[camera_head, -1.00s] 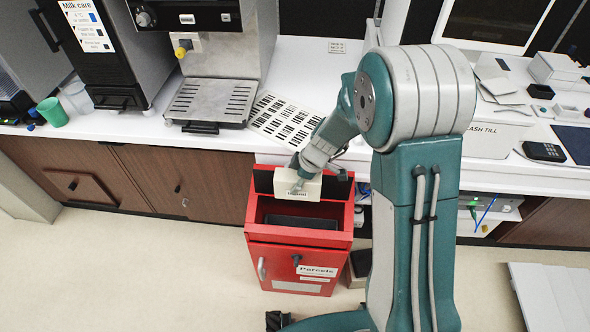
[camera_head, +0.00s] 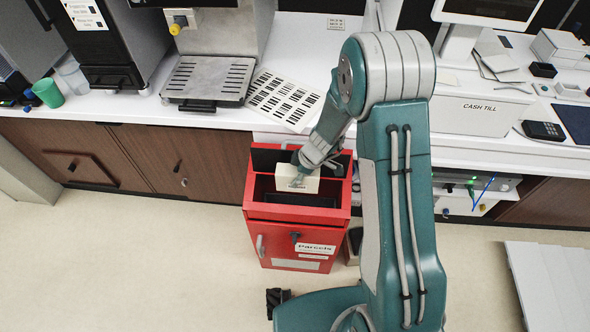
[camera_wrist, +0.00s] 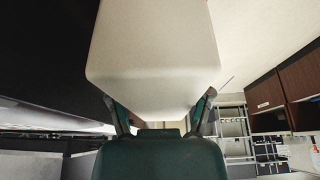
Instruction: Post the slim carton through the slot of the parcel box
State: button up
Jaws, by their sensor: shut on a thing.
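My gripper (camera_head: 305,169) points down over the red parcel box and is shut on the slim carton (camera_head: 297,185). The carton is cream white with small dark print on its near face, and it hangs upright at the box's open top. In the wrist view the carton (camera_wrist: 152,60) fills the upper middle, with a finger on each side of it. The parcel box (camera_head: 257,212) is red with a "Parcels" label and stands on the floor before the counter. Its top shows a dark opening (camera_head: 300,200). I cannot tell how far the carton's lower edge is inside.
The white counter (camera_head: 115,115) runs behind the box, with a coffee machine tray (camera_head: 208,78), a barcode sheet (camera_head: 282,98) and a green cup (camera_head: 47,93) on it. The cash till (camera_head: 485,113) is at right. Open floor lies left of the box.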

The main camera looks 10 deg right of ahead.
jog(key=shift+f, duration=3.1)
jog(key=o, duration=1.2)
jog(key=v, duration=1.1)
jog(key=shift+d+r, duration=0.1)
jog(key=shift+r, duration=0.3)
jog(key=shift+r, duration=0.1)
